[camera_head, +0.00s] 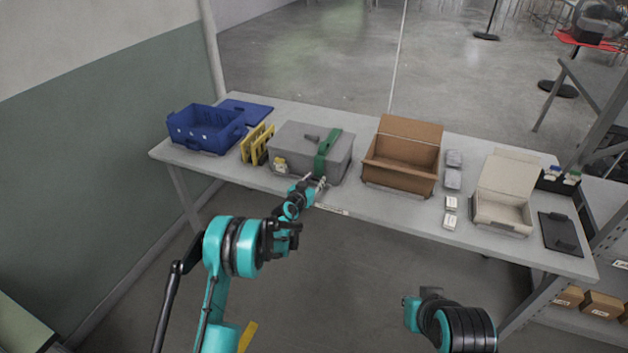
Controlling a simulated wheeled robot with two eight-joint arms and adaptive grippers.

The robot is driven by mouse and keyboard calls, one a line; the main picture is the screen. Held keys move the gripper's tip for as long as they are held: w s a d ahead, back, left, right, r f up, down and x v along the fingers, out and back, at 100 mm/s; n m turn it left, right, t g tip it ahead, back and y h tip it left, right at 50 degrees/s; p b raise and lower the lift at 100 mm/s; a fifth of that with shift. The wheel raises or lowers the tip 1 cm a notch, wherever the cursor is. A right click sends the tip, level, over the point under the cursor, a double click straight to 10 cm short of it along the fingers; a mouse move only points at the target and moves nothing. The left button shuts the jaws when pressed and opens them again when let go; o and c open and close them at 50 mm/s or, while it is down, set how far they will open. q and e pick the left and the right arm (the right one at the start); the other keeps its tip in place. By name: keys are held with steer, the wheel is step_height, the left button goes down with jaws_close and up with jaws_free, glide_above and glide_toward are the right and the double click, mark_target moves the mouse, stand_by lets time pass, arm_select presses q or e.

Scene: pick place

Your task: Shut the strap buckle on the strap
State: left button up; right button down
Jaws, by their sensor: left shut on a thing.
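A grey lidded case (290,139) stands on the table, left of its middle. A green strap (328,146) runs over the case's right part and down its front. The strap buckle is too small to make out; the front end of the strap is near my left gripper. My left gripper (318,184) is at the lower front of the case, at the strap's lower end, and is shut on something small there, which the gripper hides. My right arm shows at the bottom right, below the table edge; its gripper's fingers are not seen.
On the light grey table (300,203), a blue crate (205,130) and yellow items (256,142) stand left of the case. An open cardboard box (400,160), small packs (452,179), an open white carton (503,200) and a black tray (560,233) stand to the right.

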arm_select(q)
steer(key=shift+w+r+g+p, duration=0.2)
steer(key=shift+r+g+p, duration=0.15)
steer(key=shift+g+p, duration=0.05)
steer(key=shift+f, duration=0.1)
steer(key=o, duration=1.2)
steer(key=v, duration=1.2)
steer(key=shift+w+d+r, duration=0.1)
steer(key=shift+r, duration=0.2)
steer(key=shift+c, duration=0.3)
